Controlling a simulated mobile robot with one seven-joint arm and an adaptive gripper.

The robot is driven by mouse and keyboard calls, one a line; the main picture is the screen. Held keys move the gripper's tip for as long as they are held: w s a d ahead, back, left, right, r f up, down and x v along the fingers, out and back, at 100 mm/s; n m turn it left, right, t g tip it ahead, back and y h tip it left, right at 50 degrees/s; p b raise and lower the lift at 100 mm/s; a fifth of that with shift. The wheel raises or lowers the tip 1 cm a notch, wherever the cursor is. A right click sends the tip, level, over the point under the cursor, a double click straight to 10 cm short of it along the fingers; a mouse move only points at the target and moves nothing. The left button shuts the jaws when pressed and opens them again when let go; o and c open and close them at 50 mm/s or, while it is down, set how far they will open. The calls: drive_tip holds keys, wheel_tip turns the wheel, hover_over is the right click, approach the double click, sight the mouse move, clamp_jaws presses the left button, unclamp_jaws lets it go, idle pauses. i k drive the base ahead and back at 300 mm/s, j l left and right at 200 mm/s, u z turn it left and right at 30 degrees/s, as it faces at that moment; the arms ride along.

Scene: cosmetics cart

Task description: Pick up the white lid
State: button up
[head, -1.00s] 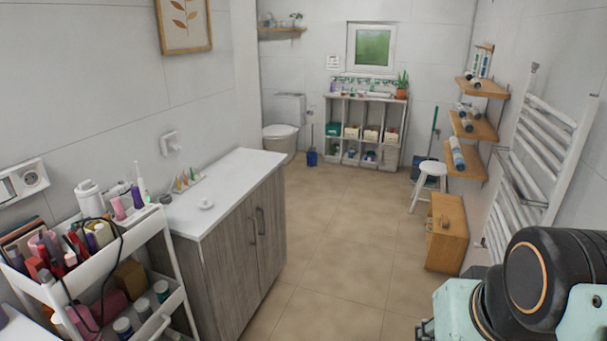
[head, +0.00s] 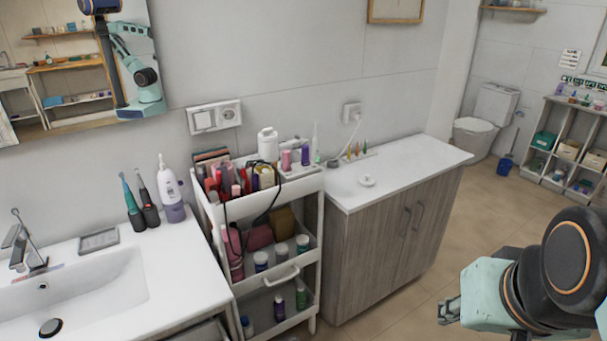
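A small round white piece with a raised middle, which looks like the white lid (head: 367,181), lies on the white top of the grey wooden cabinet (head: 400,168), near its front left part. Nothing touches it. My gripper (head: 449,310) is at the lower right, in front of the cabinet and well apart from the lid. Its fingers show small and side-on, partly behind my arm, so I cannot tell whether they are open.
A white cart (head: 283,187) full of cosmetics stands left of the cabinet, with a loose black cable on it. A sink counter (head: 170,258) is farther left. Small coloured items (head: 357,152) stand behind the lid. Floor (head: 480,230) is clear right of the cabinet.

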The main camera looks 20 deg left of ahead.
sight(366, 181)
drive_tip(key=i+u, duration=0.1)
drive_tip(key=u, duration=0.35)
drive_tip(key=i+l+u, duration=0.1)
drive_tip(key=u, duration=0.35)
drive_tip(key=i+l+u, duration=0.1)
drive_tip(key=u, duration=0.35)
drive_tip(key=i+l+u, duration=0.1)
drive_tip(key=u, duration=0.4)
drive_tip(key=l+u, duration=0.25)
drive_tip(key=u, duration=0.2)
drive_tip(key=i+l+u, duration=0.1)
drive_tip(key=u, duration=0.4)
drive_tip(key=l+u, duration=0.35)
drive_tip(key=u, duration=0.15)
drive_tip(key=l+u, duration=0.65)
drive_tip(key=l+z, duration=0.25)
drive_tip(key=j+z, duration=0.1)
drive_tip(key=z, duration=3.2)
